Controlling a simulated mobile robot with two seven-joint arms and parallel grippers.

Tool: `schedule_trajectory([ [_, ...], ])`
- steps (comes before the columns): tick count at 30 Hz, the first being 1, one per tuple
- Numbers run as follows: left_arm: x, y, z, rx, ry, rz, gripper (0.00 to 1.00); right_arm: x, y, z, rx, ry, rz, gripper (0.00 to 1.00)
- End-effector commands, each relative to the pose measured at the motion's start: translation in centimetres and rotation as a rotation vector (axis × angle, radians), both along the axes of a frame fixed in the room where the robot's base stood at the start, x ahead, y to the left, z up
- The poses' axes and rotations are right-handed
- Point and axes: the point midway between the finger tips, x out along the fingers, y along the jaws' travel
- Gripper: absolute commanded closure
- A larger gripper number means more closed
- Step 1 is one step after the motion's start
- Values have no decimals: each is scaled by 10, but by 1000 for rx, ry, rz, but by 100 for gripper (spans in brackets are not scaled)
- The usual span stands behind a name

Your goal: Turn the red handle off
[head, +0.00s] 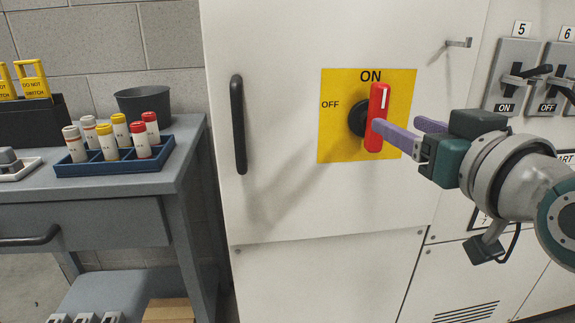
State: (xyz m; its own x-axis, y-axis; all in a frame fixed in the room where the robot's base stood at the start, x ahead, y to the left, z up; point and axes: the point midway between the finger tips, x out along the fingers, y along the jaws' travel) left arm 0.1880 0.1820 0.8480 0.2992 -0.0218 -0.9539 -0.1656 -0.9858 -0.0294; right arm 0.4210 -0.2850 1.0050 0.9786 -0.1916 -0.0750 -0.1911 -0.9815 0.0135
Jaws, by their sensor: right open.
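The red handle (377,118) is mounted on a yellow plate (340,143) on the white cabinet door. It stands upright, with its white mark at the top under the word ON. The word OFF is at the plate's left. My right gripper (398,129) comes in from the right with its purple fingers apart. The nearer fingertip overlaps the middle of the red handle in the picture. The farther finger shows behind, to the right of the handle. I cannot tell whether either finger touches it. My left gripper is not in view.
A black door grip (238,124) is left of the plate. Numbered switches 5 (514,78) and 6 (558,80) are at the right, and a small hook (458,43) sticks out. A bench at the left holds a blue rack (115,165) of several capped tubes and a dark bucket (143,103).

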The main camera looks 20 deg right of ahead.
Motion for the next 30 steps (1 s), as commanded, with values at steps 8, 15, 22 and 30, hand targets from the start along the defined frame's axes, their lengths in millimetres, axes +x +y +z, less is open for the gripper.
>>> schedule_trajectory([
  [8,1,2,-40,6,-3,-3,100,7,-13,-25,-2,-79,-43,38],
  [15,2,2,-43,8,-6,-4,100,40,-21,-23,-3,-82,-44,38],
  [22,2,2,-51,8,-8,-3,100,78,-30,-23,-2,-79,-43,38],
  [30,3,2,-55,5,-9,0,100,99,-36,-23,-3,-76,-44,38],
])
